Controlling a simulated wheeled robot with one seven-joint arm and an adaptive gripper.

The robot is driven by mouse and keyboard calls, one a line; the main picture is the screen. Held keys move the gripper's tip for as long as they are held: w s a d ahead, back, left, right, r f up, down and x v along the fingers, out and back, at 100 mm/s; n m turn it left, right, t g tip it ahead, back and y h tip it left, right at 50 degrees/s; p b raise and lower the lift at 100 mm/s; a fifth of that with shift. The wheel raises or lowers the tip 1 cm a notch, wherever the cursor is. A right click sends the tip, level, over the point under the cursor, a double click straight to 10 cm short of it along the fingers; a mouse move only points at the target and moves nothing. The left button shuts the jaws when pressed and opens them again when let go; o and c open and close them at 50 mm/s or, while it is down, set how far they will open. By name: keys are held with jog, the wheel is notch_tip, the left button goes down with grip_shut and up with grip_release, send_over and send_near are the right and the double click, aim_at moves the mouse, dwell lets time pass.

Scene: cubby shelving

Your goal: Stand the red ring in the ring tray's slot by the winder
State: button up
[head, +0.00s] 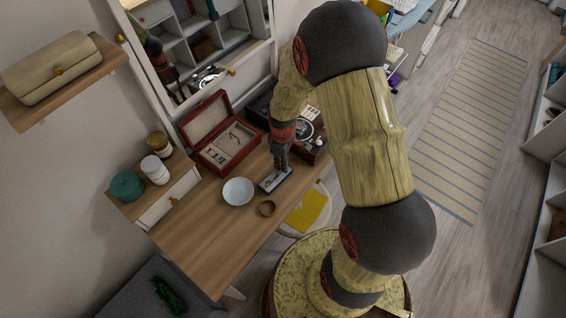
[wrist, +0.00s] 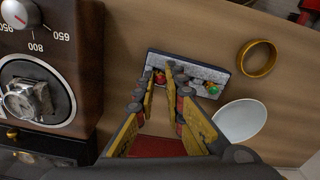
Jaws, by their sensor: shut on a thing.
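My gripper (wrist: 160,80) is over the ring tray and shut on the red ring (wrist: 160,76), of which a small red stone and some gold show between the fingertips. The ring tray (wrist: 193,66) is a narrow grey padded block with a dark rim. A ring with a green stone (wrist: 213,88) is at its right end. The fingers hide part of the tray, and I cannot tell whether the red ring touches a slot. The winder (wrist: 60,70), a brown box with a dial and a round watch holder, is left of the tray. In the head view my gripper (head: 281,165) is above the tray (head: 277,185).
A gold bangle (wrist: 258,58) and a white bowl (wrist: 240,121) lie right of the tray. In the head view, an open red jewellery box (head: 208,157) stands behind, near the mirror (head: 225,62). The desk's front left (head: 205,245) is clear.

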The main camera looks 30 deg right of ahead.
jog(key=shift+f, duration=0.5)
jog(key=o, duration=0.8)
jog(key=shift+b, duration=0.3)
notch_tip(320, 180, up, 12)
jog(key=shift+f, duration=0.1)
dwell(0.4)
